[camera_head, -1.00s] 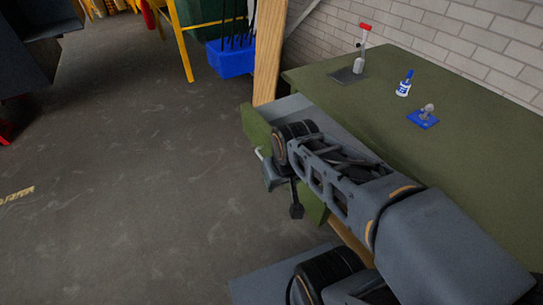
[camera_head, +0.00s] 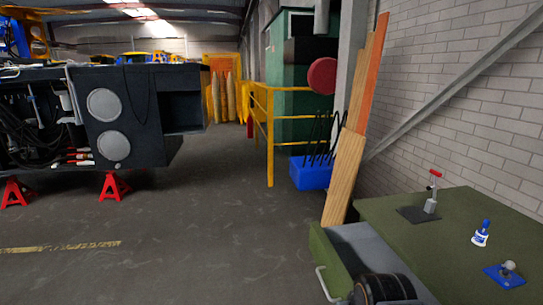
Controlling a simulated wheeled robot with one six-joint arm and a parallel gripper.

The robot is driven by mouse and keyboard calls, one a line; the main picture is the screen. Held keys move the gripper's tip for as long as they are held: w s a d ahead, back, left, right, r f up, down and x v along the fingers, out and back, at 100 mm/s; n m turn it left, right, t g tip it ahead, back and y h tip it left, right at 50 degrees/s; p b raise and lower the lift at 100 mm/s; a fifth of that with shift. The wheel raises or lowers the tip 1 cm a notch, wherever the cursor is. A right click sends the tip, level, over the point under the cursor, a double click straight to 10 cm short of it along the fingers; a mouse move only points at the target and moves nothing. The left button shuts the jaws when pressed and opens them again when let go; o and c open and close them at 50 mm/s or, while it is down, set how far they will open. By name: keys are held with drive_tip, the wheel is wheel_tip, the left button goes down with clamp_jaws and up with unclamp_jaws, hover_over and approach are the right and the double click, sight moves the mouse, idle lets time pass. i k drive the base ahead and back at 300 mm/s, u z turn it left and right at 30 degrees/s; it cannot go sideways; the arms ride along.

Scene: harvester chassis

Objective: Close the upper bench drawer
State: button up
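The upper bench drawer (camera_head: 331,262) is pulled out from the left side of the green workbench (camera_head: 395,206). It has a green front with a pale bar handle (camera_head: 325,284) and a grey inside. A dark, rounded part of my arm shows at the bottom edge, in front of the drawer's near part. My gripper is out of the picture, so its fingers and any contact with the drawer are hidden.
On the bench stand a red-topped tool on a dark plate (camera_head: 432,196), a blue-and-white bottle (camera_head: 482,234) and a blue block with a grey knob (camera_head: 506,274). Planks (camera_head: 346,165) lean behind the drawer. A blue bin (camera_head: 310,172) stands beyond.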

sight(341, 253)
drive_tip(key=u, duration=0.05)
drive_tip(key=k, duration=0.15)
drive_tip(key=u, duration=1.5)
drive_tip(key=i, duration=2.6)
drive_tip(key=z, duration=4.2)
